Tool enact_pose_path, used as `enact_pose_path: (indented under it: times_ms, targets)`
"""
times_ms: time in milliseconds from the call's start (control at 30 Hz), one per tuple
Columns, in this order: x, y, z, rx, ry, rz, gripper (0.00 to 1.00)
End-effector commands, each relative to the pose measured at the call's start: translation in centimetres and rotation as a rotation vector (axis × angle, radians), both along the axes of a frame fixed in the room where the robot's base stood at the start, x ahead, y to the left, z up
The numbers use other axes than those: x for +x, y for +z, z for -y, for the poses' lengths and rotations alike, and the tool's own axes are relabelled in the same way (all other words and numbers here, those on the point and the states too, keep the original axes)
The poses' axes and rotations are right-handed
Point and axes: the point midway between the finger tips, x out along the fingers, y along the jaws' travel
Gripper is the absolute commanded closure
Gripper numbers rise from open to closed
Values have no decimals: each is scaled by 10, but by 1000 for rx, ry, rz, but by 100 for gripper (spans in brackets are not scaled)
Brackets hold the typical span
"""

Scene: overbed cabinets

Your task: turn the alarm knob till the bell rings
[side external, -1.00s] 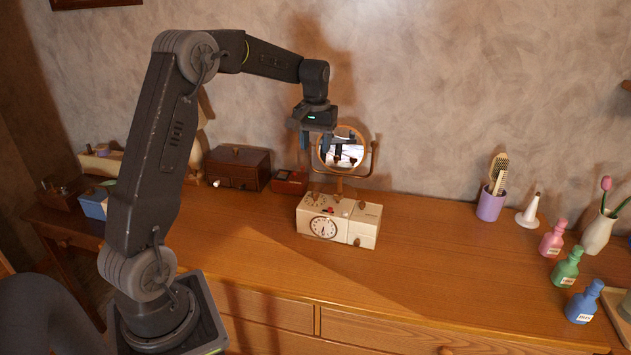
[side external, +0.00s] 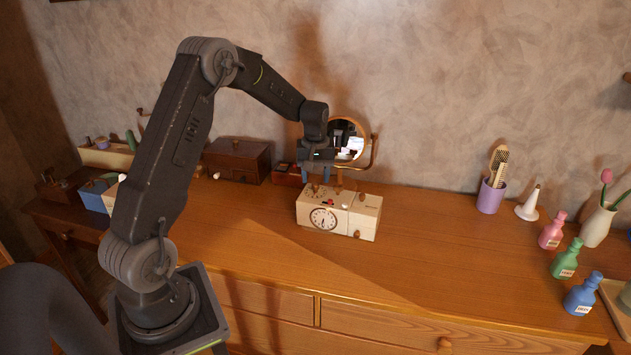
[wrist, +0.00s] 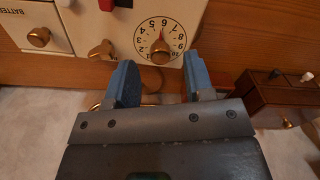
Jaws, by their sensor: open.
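The cream clock radio box (side external: 365,222) stands on the dresser with a round clock face (side external: 323,219) on its front. The wrist view shows its top upside down. There a brass knob with a red pointer (wrist: 160,48) sits in the middle of a numbered dial (wrist: 148,28). I cannot read a label that names it as the alarm knob. My gripper (wrist: 158,72) is open, pointing down over the left part of the box, its fingers on either side of the dial knob's line and apart from it.
Two more brass knobs, one near the dial (wrist: 102,50) and one near the "BATTERY" lettering (wrist: 39,37), stand on the top. A round mirror (side external: 352,143) stands close behind the box. A wooden chest (side external: 237,160) is to the left.

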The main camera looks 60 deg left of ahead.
Motion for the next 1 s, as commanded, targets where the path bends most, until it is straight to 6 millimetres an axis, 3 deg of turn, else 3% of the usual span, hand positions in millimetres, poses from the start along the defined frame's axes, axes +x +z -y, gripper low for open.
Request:
enact_pose_path:
  times_ms: [200,500,1000]
  targets:
    - [0,-19,0,-1,0,0,52]
    - [0,-21,0,0,-1,0,52]
    - [0,-20,0,0,-1,0,99]
